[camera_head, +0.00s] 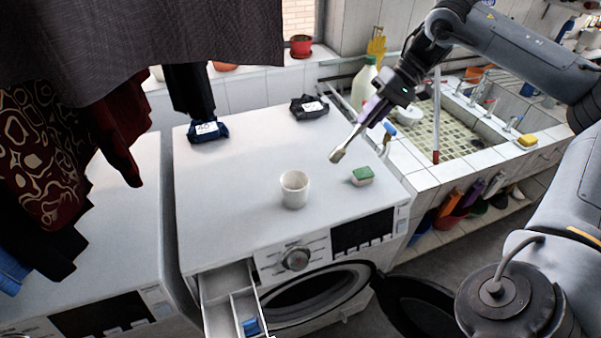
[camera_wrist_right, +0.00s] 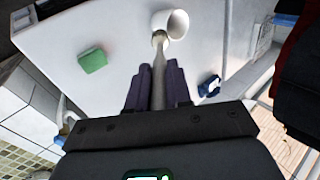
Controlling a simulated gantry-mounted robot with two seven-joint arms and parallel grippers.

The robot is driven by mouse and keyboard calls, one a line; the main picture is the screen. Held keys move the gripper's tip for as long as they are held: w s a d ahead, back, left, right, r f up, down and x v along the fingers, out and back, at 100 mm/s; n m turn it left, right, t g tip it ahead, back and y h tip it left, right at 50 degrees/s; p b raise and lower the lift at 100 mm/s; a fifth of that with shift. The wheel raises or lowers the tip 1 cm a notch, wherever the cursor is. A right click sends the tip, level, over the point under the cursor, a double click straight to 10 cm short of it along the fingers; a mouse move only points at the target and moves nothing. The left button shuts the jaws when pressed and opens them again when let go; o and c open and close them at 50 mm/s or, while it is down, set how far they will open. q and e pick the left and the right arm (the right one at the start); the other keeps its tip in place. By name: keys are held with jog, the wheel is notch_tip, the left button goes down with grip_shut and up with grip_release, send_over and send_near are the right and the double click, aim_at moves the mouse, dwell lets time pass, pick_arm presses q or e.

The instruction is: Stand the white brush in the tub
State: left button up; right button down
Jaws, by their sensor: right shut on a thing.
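The white brush (camera_head: 345,145) is held by my right gripper (camera_head: 368,113) above the washing machine top. It tilts down to the left, its broad head end lowest. The white tub (camera_head: 294,189) stands upright on the machine, apart from the brush in the head view, below and left of it. In the right wrist view, the brush (camera_wrist_right: 158,70) lies between the two fingers of my right gripper (camera_wrist_right: 157,84), and its head overlaps the edge of the tub (camera_wrist_right: 178,24). My left gripper is not in view.
A green sponge (camera_head: 362,176) lies right of the tub. Dark packets (camera_head: 309,108) and (camera_head: 208,131) lie at the back of the white washing machine top (camera_head: 235,180). The detergent drawer (camera_head: 228,300) and round door (camera_head: 415,305) are open. Clothes hang at left; a tiled sink (camera_head: 450,130) is at right.

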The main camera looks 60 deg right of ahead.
aim_at(337, 153)
jog(key=w+a+r+p+x, duration=0.1)
jog(key=p+x, duration=0.4)
jog(key=x, duration=0.9)
jog(key=shift+w+r, duration=0.2)
jog(key=shift+w, duration=0.6)
jog(key=shift+f, duration=0.1)
jog(key=shift+f, duration=0.4)
jog(key=c, duration=1)
grip_release()
jog(key=shift+c, duration=0.2)
jog(key=shift+r, duration=0.1)
